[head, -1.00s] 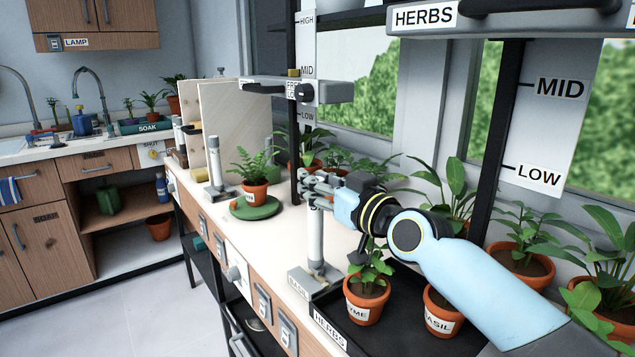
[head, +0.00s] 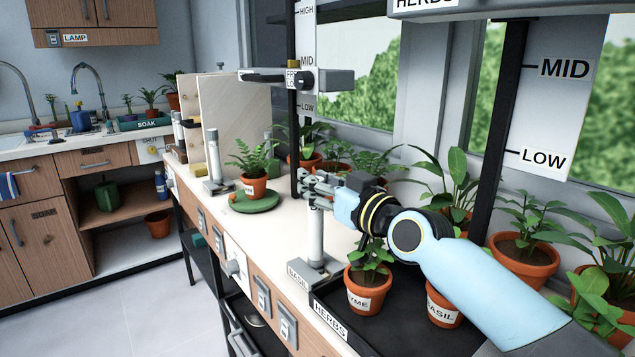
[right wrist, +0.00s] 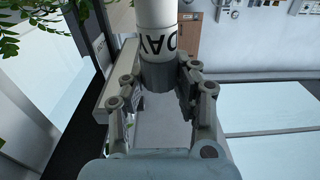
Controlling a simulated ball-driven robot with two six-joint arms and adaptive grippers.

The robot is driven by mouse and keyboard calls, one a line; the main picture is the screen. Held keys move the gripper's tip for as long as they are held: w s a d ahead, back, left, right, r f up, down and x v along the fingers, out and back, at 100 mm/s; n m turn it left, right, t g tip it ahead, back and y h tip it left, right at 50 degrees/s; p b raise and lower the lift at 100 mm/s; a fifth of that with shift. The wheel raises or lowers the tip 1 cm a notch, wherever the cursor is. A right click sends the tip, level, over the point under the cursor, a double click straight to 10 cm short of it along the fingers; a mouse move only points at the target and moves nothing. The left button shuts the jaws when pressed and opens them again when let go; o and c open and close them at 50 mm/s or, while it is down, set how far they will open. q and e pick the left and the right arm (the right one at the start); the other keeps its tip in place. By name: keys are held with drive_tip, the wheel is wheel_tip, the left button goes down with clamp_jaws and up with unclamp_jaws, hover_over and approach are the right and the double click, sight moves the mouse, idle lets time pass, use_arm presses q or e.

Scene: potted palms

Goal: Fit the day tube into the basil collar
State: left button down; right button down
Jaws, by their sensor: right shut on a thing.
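My right gripper (head: 318,190) is shut on the grey upper end of the day tube (head: 316,238), which is white and upright. In the right wrist view, the tube (right wrist: 157,38) carries black DAY lettering, and the fingers (right wrist: 160,85) sit on both sides of its grey end. In the head view, its lower end meets a grey base beside the BASIL label (head: 297,275), at the corner of the black tray. I cannot tell whether the tube sits inside the basil collar or just over it. My left gripper is not in view.
The black HERBS tray (head: 329,318) holds a thyme pot (head: 368,297) and a basil pot (head: 443,307) close under my right arm. A fern pot (head: 254,186) stands on a green disc (head: 250,204) farther left, beside another white tube (head: 213,160). Bare worktop lies between.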

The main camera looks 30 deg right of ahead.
drive_tip(key=shift+f, duration=0.25)
drive_tip(key=c, duration=0.9)
unclamp_jaws()
drive_tip(key=shift+r, duration=0.1)
drive_tip(key=shift+c, duration=0.2)
drive_tip(key=shift+s, duration=0.1)
drive_tip(key=s+d, duration=0.1)
drive_tip(key=s, duration=0.6)
drive_tip(key=shift+s, duration=0.15)
